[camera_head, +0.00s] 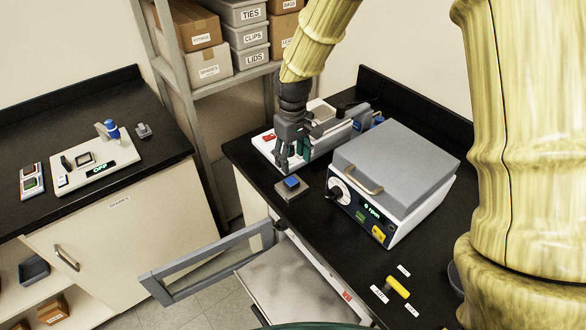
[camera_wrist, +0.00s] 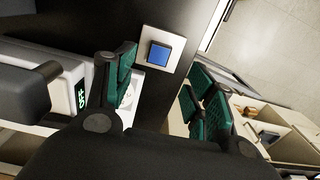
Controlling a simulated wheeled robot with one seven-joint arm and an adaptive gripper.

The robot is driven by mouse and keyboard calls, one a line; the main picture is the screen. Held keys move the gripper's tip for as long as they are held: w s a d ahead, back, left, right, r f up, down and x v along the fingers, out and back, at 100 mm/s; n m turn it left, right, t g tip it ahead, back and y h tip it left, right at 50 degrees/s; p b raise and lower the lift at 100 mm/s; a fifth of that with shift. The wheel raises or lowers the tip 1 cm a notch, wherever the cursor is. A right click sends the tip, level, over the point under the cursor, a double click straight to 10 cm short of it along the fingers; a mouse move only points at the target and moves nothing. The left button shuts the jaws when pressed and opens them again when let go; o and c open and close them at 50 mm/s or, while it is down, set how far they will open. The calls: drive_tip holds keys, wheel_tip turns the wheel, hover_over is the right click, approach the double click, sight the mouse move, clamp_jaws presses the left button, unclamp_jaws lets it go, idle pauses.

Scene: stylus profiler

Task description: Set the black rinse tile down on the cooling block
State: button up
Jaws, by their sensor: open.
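A small blue square piece with dark edges (camera_head: 291,183) sits on a pale grey square block (camera_head: 282,194) near the left edge of the right-hand counter. In the wrist view the blue piece (camera_wrist: 159,54) lies inside the rim of the pale block (camera_wrist: 173,35). I cannot tell whether this block is the cooling block. No plainly black tile can be made out. My gripper (camera_head: 291,164) is open, with green pads, above the counter just behind the block. In the wrist view its fingers (camera_wrist: 161,90) are spread and nothing shows between them.
A grey-lidded instrument (camera_head: 395,160) stands right of the block, and a white-based instrument (camera_head: 262,150) is behind my gripper. A yellow piece (camera_head: 397,287) lies at the front. A left counter (camera_head: 50,225) holds a white device (camera_head: 95,165). A grey frame (camera_head: 205,262) juts out below.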

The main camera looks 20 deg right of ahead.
drive_tip(key=shift+r+b, duration=0.3)
drive_tip(key=shift+r, duration=1.15)
